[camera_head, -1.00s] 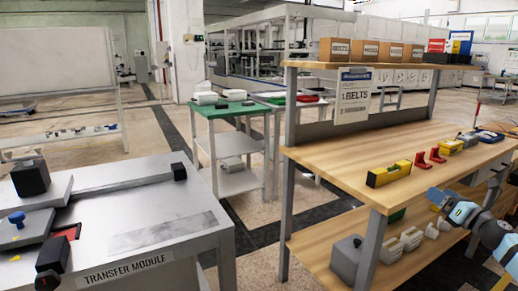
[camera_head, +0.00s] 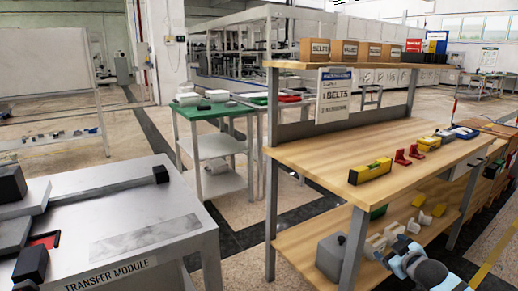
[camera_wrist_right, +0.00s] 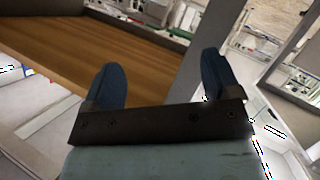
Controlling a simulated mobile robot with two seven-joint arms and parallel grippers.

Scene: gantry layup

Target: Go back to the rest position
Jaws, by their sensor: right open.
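My right arm (camera_head: 430,272) shows at the bottom right of the head view, low in front of the wooden workbench (camera_head: 310,152). In the right wrist view, the right gripper (camera_wrist_right: 162,82) has its two dark blue fingers wide apart with nothing between them. Beyond the fingers lie a brown wooden surface (camera_wrist_right: 80,48) and a grey post (camera_wrist_right: 205,55). The gripper appears apart from both. My left gripper is in neither view.
The workbench carries a yellow level (camera_head: 370,171) and red brackets (camera_head: 408,154); its lower shelf holds a grey container (camera_head: 330,258) and white parts. The transfer module (camera_head: 130,225) stands at left, a green-topped cart (camera_head: 213,111) behind. Floor between them is clear.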

